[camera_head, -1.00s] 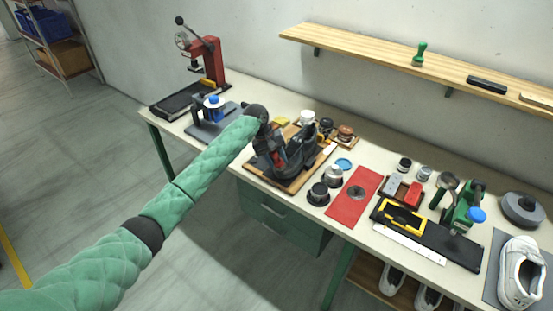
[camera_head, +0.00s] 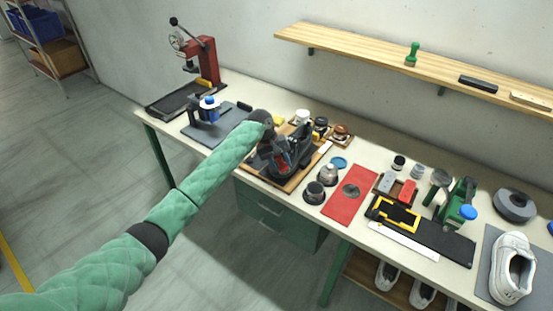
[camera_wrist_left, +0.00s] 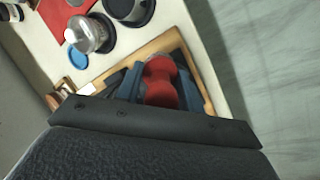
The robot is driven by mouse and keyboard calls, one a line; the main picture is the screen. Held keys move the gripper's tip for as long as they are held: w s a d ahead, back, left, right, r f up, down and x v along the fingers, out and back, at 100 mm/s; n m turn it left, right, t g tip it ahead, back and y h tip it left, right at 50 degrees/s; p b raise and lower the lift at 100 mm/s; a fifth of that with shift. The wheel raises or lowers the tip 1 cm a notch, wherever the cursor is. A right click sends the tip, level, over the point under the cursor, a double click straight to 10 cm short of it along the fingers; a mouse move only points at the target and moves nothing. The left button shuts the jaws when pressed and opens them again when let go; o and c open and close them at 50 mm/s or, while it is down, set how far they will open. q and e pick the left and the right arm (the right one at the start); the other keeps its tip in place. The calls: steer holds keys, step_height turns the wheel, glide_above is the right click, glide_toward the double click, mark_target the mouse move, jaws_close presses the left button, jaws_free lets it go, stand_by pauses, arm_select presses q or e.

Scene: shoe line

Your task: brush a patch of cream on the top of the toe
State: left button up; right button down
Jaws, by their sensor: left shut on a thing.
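My left gripper (camera_head: 276,150) is over the wooden board (camera_head: 272,178) in the head view, at the middle of the bench. It is shut on a red-handled tool, likely the brush (camera_wrist_left: 160,82), whose red handle shows between the fingers in the left wrist view. The brush's working end is hidden. A dark shape that may be the shoe lies under the gripper on the board; its toe cannot be made out. Open-looking dark jars (camera_head: 314,192) stand right of the board, and a blue lid (camera_head: 339,163) lies behind them. My right gripper is not in view.
A red mat (camera_head: 346,205) lies right of the jars. Small jars and brushes stand behind the board. A red press (camera_head: 205,60) stands at the left end. A white sneaker (camera_head: 512,268) is at the far right. A wooden shelf (camera_head: 430,75) hangs above the bench.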

arm_select(q)
steer(key=shift+s+d, duration=0.1)
steer(key=shift+d, duration=0.15)
steer(key=shift+a, duration=0.15)
steer(key=shift+w+a, duration=0.6)
steer(key=shift+a, duration=0.2)
steer(key=shift+w+a, duration=0.55)
steer(key=shift+a, duration=0.2)
steer(key=shift+s+a+r, duration=0.2)
steer(key=shift+s+r, duration=0.15)
steer(key=shift+r, duration=0.55)
steer(key=shift+s+a+r, duration=0.25)
steer(key=shift+s+r, duration=0.05)
steer(key=shift+r, duration=0.6)
steer(key=shift+s+a+r, duration=0.2)
steer(key=shift+s+r, duration=0.15)
steer(key=shift+r, duration=0.55)
steer(key=shift+s+a+r, duration=0.2)
steer(key=shift+s+r, duration=0.05)
steer(key=shift+r, duration=0.45)
steer(key=shift+s+a+r, duration=0.15)
steer(key=shift+s+r, duration=0.1)
steer(key=shift+r, duration=0.45)
